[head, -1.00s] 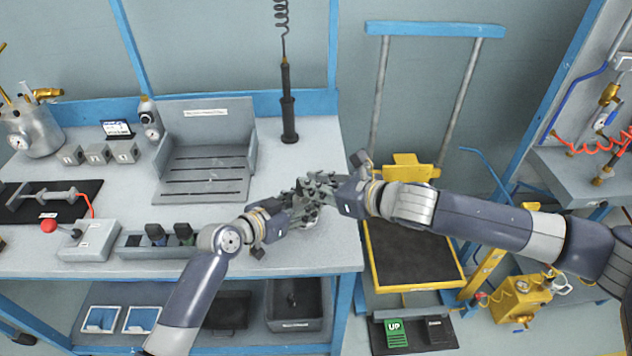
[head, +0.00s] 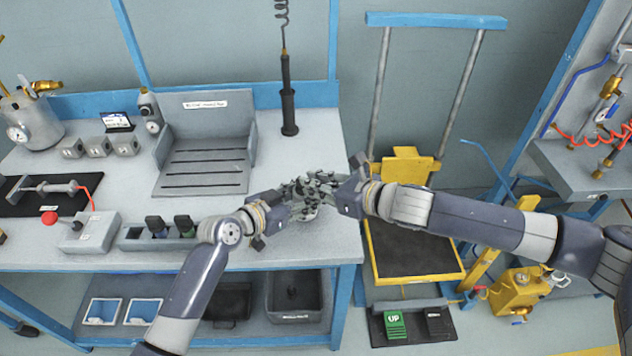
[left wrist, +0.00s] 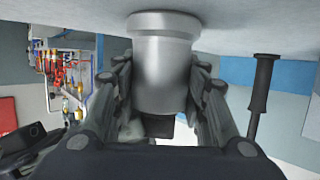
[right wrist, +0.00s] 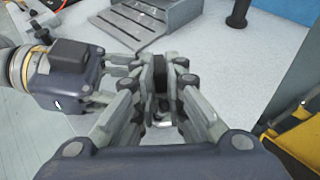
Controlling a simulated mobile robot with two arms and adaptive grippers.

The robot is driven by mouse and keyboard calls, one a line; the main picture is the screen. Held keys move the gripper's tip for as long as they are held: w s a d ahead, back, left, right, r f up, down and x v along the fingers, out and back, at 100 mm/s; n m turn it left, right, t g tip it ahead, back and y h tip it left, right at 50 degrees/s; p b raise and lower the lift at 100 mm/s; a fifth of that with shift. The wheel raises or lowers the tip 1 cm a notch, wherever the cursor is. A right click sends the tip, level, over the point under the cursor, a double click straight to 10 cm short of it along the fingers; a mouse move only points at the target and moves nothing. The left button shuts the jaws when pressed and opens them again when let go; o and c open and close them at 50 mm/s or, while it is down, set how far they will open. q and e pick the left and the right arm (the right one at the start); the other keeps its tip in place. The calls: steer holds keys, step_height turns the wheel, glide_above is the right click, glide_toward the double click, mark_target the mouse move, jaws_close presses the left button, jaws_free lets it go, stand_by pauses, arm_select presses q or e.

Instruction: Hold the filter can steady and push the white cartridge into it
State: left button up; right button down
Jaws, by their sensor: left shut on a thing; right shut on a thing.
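The filter can (left wrist: 163,75) is a smooth grey metal cylinder with a wider rim, upright between the fingers of my left gripper (left wrist: 160,105) in the left wrist view. That gripper is shut on it from both sides. In the head view my left gripper (head: 294,199) and right gripper (head: 332,185) meet over the bench's right front part, their fingers crowded together and covering most of the can. My right gripper (right wrist: 160,100) is closed in the right wrist view. The white cartridge cannot be made out clearly; the fingers hide what they hold. How far it sits in the can is hidden.
The bench top (head: 310,150) is clear behind the grippers. A grey slotted fixture (head: 205,165) and a hanging black tool (head: 288,100) stand behind. A grey socket block (head: 160,240) lies left, near my left arm. A yellow lift cart (head: 410,250) stands right of the bench.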

steer(key=shift+f, duration=0.2)
steer(key=c, duration=1.6)
jaws_free()
steer(key=shift+f, duration=0.1)
steer(key=shift+o, duration=0.2)
steer(key=shift+s+f, duration=0.1)
steer(key=shift+s, duration=0.1)
step_height(320, 180, up, 29)
steer(key=a+m+t+h, duration=0.1)
steer(key=m+t+h, duration=0.1)
steer(key=m+h, duration=0.1)
steer(key=shift+w+a+m+t, duration=0.2)
steer(key=shift+m+t, duration=0.1)
steer(key=shift+m, duration=0.1)
